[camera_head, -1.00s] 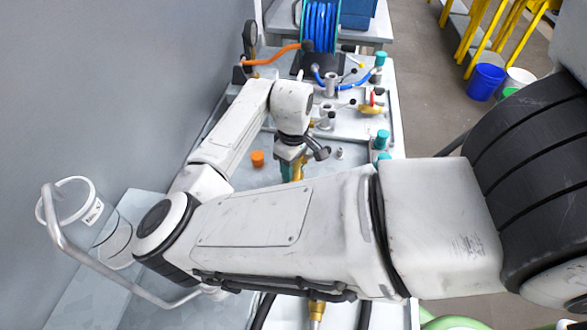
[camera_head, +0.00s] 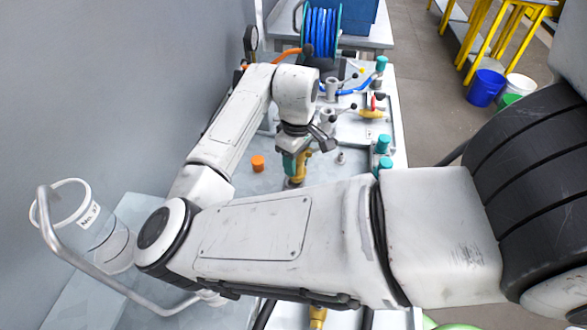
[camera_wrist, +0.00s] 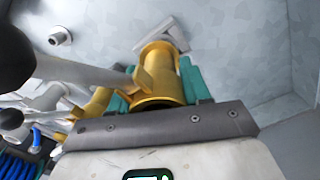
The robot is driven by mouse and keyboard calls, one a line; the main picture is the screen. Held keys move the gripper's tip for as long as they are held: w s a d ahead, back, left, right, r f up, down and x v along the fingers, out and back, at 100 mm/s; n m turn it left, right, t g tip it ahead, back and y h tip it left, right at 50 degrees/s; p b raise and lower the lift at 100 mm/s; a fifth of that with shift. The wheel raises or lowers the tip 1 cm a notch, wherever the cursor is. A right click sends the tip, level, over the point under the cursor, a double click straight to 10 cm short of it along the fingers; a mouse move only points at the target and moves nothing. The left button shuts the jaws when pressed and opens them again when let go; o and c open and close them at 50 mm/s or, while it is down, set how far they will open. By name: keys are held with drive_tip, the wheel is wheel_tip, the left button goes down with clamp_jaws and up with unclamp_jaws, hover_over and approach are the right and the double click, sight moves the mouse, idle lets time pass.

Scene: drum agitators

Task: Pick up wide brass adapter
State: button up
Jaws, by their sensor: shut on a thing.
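The wide brass adapter (camera_wrist: 158,76) is a golden, rounded piece with a flared rim, large in the middle of the wrist view. My gripper (camera_wrist: 160,84) is shut on it, with teal finger pads on both sides. In the head view my gripper (camera_head: 292,163) is over the grey worktop, and a bit of the brass adapter (camera_head: 301,166) shows beside the teal finger. A pale, square-edged piece (camera_wrist: 168,30) shows just beyond the adapter's far end. I cannot tell whether the adapter touches it or the worktop.
An orange cap (camera_head: 257,163) stands left of my gripper. Teal-topped fittings (camera_head: 383,145) and a small grey fitting (camera_head: 341,157) are to the right. A blue hose reel (camera_head: 320,30) is at the back. A clear bucket (camera_head: 85,225) is at the left by the wall.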

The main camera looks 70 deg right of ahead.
drive_tip(key=s+r, duration=0.4)
drive_tip(key=r, duration=0.1)
drive_tip(key=shift+s+d+r, duration=0.15)
drive_tip(key=shift+s+d, duration=0.15)
drive_tip(key=shift+d, duration=0.1)
drive_tip(key=s+d+r, duration=0.1)
drive_tip(key=s+r, duration=0.2)
drive_tip(key=s, duration=0.5)
drive_tip(key=shift+s+r, duration=0.35)
drive_tip(key=shift+r, duration=0.05)
drive_tip(key=shift+r, duration=0.15)
